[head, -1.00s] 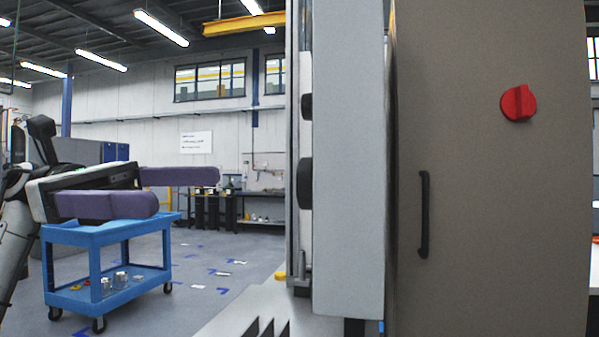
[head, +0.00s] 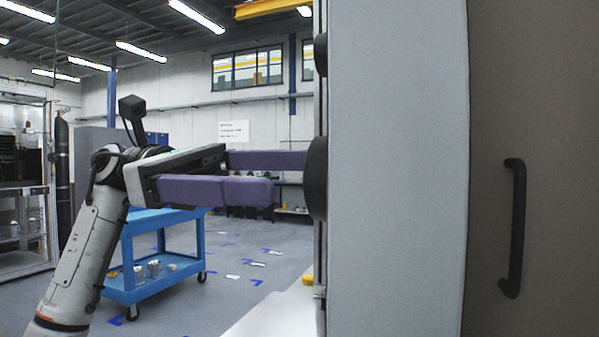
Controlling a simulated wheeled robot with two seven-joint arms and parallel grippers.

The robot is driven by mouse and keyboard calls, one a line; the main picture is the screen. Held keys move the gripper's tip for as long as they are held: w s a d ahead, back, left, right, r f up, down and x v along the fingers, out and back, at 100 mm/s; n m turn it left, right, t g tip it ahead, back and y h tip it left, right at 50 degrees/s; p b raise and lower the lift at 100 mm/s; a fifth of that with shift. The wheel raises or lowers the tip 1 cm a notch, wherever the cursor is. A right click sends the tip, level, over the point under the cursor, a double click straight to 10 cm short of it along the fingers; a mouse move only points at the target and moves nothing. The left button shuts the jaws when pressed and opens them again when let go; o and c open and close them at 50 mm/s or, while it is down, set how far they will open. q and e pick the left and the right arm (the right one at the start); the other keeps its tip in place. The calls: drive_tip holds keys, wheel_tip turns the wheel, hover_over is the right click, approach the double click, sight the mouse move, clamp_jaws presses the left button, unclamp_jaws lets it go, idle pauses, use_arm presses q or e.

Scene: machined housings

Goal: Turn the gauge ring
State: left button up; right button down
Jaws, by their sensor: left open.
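No ring shows clearly face-on. A dark round part (head: 317,178) sticks out from the left side of a tall grey panel and is seen almost edge-on; I cannot tell if it is the gauge ring. A second, smaller dark round part (head: 320,55) sits above it. My left gripper (head: 288,176) has two long purple fingers, spread apart with nothing between them. They point right, toward the lower dark part. The far finger's tip appears close to it; I cannot tell whether they touch. My right gripper is out of view.
The tall grey panel (head: 398,190) fills the centre right close by. A brown cabinet front with a black handle (head: 515,228) stands right of it. A blue cart (head: 195,243) stands behind my left arm. Open floor (head: 240,265) lies between the cart and panel.

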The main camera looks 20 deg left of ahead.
use_arm(q)
drive_tip(key=shift+d, duration=1.65)
drive_tip(key=shift+c, duration=0.2)
drive_tip(key=c, duration=1)
drive_tip(key=n+p, duration=0.2)
drive_tip(key=n, duration=0.2)
drive_tip(key=shift+w+n+p, duration=0.1)
drive_tip(key=shift+n+p, duration=0.2)
drive_tip(key=shift+p, duration=0.05)
drive_tip(key=o, duration=1)
drive_tip(key=shift+o, duration=0.2)
